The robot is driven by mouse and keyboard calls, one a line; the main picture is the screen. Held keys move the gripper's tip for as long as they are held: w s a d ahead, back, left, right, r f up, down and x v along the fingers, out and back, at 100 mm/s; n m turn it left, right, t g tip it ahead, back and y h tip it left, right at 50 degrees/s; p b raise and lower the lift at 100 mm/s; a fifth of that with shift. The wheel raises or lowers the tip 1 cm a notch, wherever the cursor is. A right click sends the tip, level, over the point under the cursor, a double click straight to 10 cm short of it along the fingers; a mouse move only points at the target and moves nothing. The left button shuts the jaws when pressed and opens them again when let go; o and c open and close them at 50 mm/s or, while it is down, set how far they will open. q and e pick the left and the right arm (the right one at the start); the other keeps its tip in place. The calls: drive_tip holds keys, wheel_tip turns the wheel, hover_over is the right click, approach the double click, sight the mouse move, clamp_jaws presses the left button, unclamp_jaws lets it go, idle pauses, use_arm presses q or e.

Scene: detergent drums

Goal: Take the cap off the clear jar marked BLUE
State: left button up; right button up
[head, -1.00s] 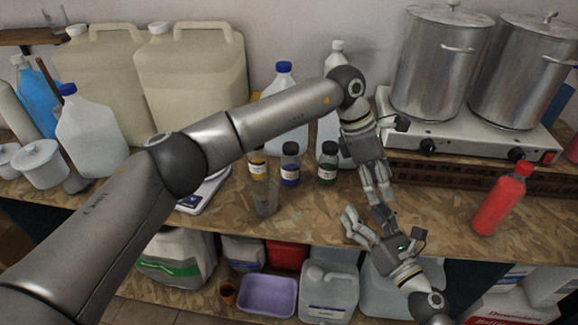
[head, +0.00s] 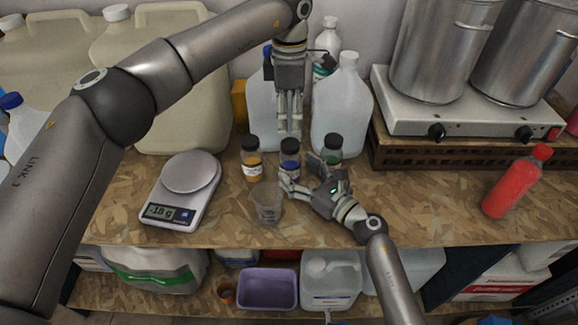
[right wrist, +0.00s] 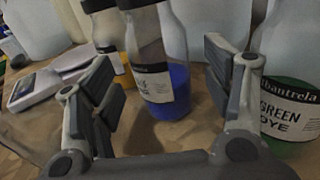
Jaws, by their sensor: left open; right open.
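The clear jar with blue powder (head: 290,161) stands upright on the shelf between the yellow and green jars, its dark cap (head: 290,145) on. It also shows in the right wrist view (right wrist: 160,85), blue at its bottom, its label too blurred to read. My right gripper (head: 302,173) is open, with its fingers to either side of the blue jar and visible gaps; contact is not seen. My left gripper (head: 289,120) is open and points down above the cap, apart from it.
The yellow jar (head: 251,163) stands left and the green jar (head: 333,152) right, close to my right gripper. A clear cup (head: 267,208) stands in front, a scale (head: 181,190) to the left. White jugs (head: 342,105) stand behind; a red bottle (head: 515,185) is far right.

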sight(297, 170)
use_arm(q)
drive_tip(key=shift+w+a+f, duration=0.1)
drive_tip(key=shift+w, duration=0.1)
use_arm(e)
drive_tip(key=x, duration=0.3)
use_arm(q)
drive_tip(key=shift+s, duration=0.15)
use_arm(e)
drive_tip(key=shift+w+a, duration=0.1)
drive_tip(key=shift+w, duration=0.05)
use_arm(q)
drive_tip(key=shift+s+d+r, duration=0.2)
drive_tip(key=shift+d, duration=0.15)
use_arm(e)
drive_tip(key=shift+r, duration=0.1)
use_arm(q)
drive_tip(key=shift+w+a, duration=0.1)
drive_tip(key=shift+a, duration=0.05)
use_arm(e)
drive_tip(key=shift+w+a, duration=0.1)
drive_tip(key=shift+a, duration=0.05)
